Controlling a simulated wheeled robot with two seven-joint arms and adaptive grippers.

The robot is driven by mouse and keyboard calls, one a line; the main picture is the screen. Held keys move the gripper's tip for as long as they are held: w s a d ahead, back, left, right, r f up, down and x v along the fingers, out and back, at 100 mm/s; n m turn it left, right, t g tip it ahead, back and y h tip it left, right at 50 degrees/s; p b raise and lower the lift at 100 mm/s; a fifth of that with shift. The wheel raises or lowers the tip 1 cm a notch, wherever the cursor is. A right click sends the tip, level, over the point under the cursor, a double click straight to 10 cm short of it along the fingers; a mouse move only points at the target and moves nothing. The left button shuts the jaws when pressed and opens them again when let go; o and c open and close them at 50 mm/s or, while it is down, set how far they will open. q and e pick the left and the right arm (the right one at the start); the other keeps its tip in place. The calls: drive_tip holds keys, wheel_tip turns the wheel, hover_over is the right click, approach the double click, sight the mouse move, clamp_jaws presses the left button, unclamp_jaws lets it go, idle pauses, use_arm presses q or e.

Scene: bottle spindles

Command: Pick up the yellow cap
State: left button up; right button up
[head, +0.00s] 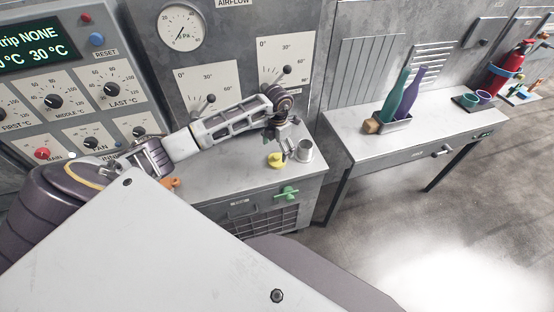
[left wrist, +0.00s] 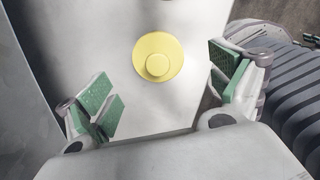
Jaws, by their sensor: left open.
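The yellow cap (head: 275,160) sits on the grey counter top (head: 225,179), just left of a metal cup. In the left wrist view the yellow cap (left wrist: 158,60) is a round disc with a smaller raised round knob. My left gripper (head: 285,148) is above the counter beside the cap. In the left wrist view its green-padded fingers (left wrist: 165,90) are wide apart and empty, with the cap between and a little beyond them. My right gripper is not in view.
The metal cup (head: 304,151) stands close to the gripper on the right. A green valve handle (head: 287,193) sticks out of the counter's front. Behind stands the gauge panel (head: 238,52).

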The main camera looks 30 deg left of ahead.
sight(277, 156)
use_arm(q)
drive_tip(key=shift+f, duration=0.1)
drive_tip(key=shift+a+f+p, duration=0.2)
drive_tip(key=shift+f+p, duration=0.45)
drive_tip(key=shift+f, duration=1.85)
drive_tip(key=shift+c, duration=0.4)
